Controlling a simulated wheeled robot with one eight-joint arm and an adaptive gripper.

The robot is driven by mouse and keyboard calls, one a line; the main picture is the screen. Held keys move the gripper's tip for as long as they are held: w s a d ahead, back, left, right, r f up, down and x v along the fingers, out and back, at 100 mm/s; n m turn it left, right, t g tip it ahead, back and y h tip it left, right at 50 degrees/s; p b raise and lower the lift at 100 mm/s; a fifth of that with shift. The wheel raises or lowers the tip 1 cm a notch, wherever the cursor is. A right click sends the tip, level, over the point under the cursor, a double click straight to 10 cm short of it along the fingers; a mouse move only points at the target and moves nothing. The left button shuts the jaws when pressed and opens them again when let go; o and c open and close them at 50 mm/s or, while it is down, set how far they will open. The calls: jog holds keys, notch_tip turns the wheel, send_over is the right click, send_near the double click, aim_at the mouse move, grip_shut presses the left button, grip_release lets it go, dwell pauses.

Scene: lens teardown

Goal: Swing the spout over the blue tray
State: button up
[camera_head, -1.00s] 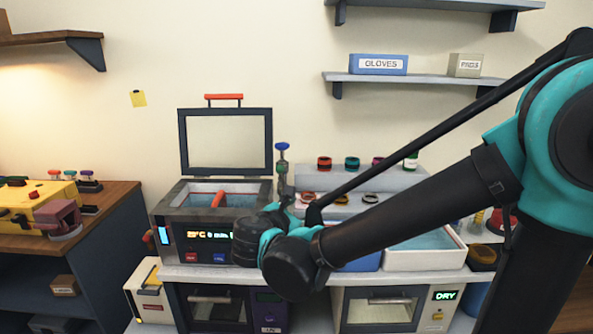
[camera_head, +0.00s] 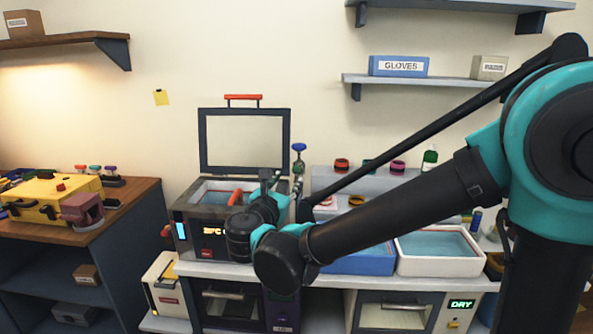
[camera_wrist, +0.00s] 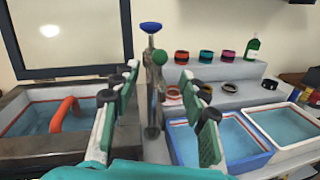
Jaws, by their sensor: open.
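The faucet post with a blue knob (camera_wrist: 151,28) on top stands between the open-lidded bath and the blue tray. A green ball (camera_wrist: 160,57) on a grey stem, apparently on the spout, shows ahead of my gripper (camera_wrist: 160,76). The blue knob also shows in the head view (camera_head: 299,147). My gripper's green-padded fingers are spread, with the post and stem visible between them; I cannot tell whether they touch. The blue tray (camera_wrist: 262,153) holds water and lies right of the post. In the head view my arm partly hides the blue tray (camera_head: 372,265).
The bath (camera_wrist: 20,150) with an orange arched handle (camera_wrist: 64,113) is at left, its lid raised. A white tray (camera_wrist: 300,140) stands right of the blue one. Coloured rings (camera_wrist: 206,56) and a green bottle (camera_wrist: 252,47) sit on the step behind.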

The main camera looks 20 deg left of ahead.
aim_at(295, 171)
jog(key=w, duration=0.9)
jog(key=shift+w+a, duration=0.15)
jog(key=shift+a, duration=0.05)
grip_shut()
